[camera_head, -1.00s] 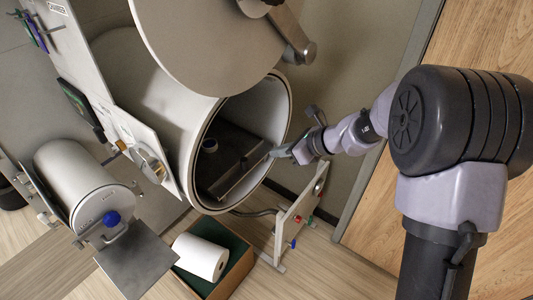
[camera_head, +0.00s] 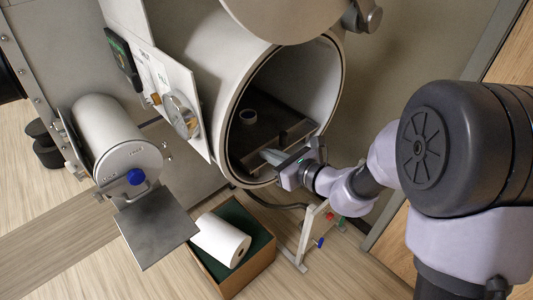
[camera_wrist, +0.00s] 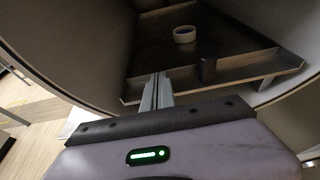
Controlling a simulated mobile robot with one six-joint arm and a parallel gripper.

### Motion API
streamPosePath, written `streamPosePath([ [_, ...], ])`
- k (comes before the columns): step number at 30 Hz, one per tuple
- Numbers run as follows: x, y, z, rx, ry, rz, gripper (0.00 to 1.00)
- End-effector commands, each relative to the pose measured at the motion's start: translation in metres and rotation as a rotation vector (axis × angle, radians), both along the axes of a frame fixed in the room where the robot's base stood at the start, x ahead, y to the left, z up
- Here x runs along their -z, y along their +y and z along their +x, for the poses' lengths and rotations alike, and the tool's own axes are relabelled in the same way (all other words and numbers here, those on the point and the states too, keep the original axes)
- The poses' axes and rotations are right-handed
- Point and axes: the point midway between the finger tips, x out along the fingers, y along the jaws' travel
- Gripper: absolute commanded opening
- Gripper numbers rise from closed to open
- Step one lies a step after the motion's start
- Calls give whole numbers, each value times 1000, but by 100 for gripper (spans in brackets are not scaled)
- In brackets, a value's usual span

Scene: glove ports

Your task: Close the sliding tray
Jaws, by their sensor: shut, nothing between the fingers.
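The sliding tray (camera_head: 270,140) is a dark, flat tray with a raised front lip inside the open round chamber (camera_head: 233,90). In the wrist view the tray (camera_wrist: 228,48) spreads ahead of my gripper, with a short dark knob (camera_wrist: 208,69) at its front lip. My gripper (camera_head: 270,155) is shut and empty at the chamber mouth. In the wrist view its fingertips (camera_wrist: 158,80) overlap the front lip, left of the knob. I cannot tell whether they touch it.
The round door (camera_head: 285,15) stands open above the mouth. A smaller white cylinder (camera_head: 108,130) with a blue knob and a grey plate (camera_head: 155,225) are at left. Below are a box (camera_head: 255,262) holding a white roll and a small stand (camera_head: 312,230).

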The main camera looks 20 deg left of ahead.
Motion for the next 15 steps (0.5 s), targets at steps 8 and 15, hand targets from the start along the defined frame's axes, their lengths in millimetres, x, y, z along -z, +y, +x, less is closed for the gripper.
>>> streamPosePath([
  [8,0,12,7,1,0,0,0],
  [15,0,12,7,1,0,-1,0],
])
